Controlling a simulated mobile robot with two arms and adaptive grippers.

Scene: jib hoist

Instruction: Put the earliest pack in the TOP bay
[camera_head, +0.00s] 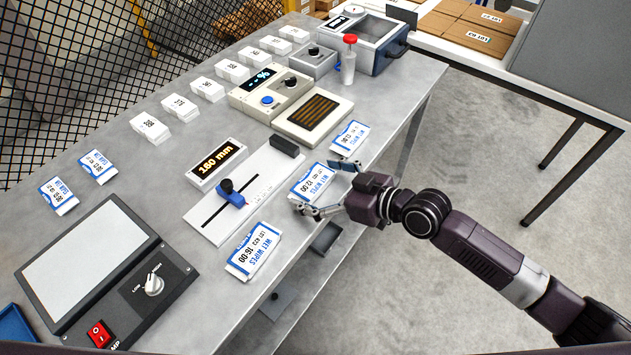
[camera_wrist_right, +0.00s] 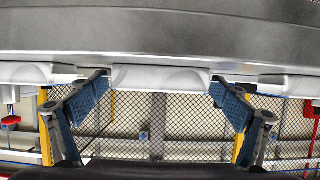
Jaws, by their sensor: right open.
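My right gripper (camera_head: 325,188) is open at the table's front edge, its fingers on either side of the middle wet-wipes pack (camera_head: 311,181), which seems to read 12:00. In the right wrist view the open fingers (camera_wrist_right: 160,92) flank a white pack end (camera_wrist_right: 160,79) jutting past the table edge; contact is not clear. A pack marked 16:00 (camera_head: 254,251) lies nearer, and another pack (camera_head: 350,138) lies farther along the same edge, its time too small to read surely. Two more blue-and-white packs (camera_head: 58,194) (camera_head: 97,166) lie at the left. I cannot identify the TOP bay. My left gripper is out of view.
On the grey table (camera_head: 140,195) stand a slider gauge (camera_head: 243,194), a 160 mm display (camera_head: 216,164), a control box (camera_head: 270,92), a grille plate (camera_head: 313,118), a red-capped bottle (camera_head: 348,66) and a sealer-like panel (camera_head: 105,268). Several white number cards stand behind. Floor at right is open.

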